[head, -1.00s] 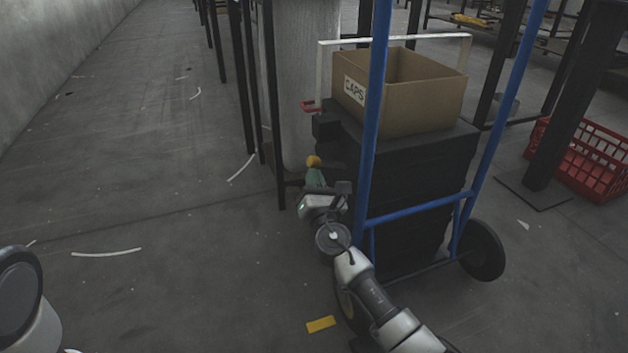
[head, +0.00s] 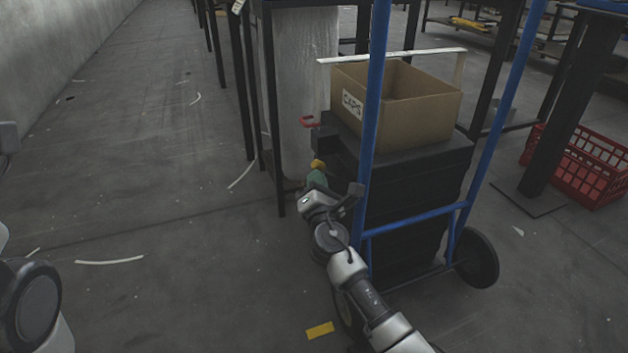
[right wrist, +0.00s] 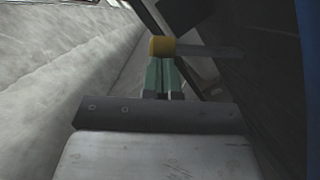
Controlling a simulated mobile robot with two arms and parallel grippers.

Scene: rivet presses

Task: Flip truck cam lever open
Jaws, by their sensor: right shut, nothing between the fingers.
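The blue-framed hand truck (head: 372,130) stands at centre right with a black stack on it. The yellow-orange knob (head: 317,165) of the lever shows at the left side of the stack. In the right wrist view the knob (right wrist: 162,46) sits at the end of a flat grey bar (right wrist: 208,51) running right. My right gripper (head: 317,179) is shut and empty. Its green fingertips (right wrist: 163,66) are right at the knob's near side, seemingly touching it. Part of the lever is hidden behind the gripper in the head view. My left gripper is out of view.
An open cardboard box (head: 400,105) marked CAPS rests on the stack. A red handle (head: 308,121) juts out at the stack's upper left. Black rack posts (head: 272,110) stand close left of the truck. A red crate (head: 580,170) is at right. Floor at left is clear.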

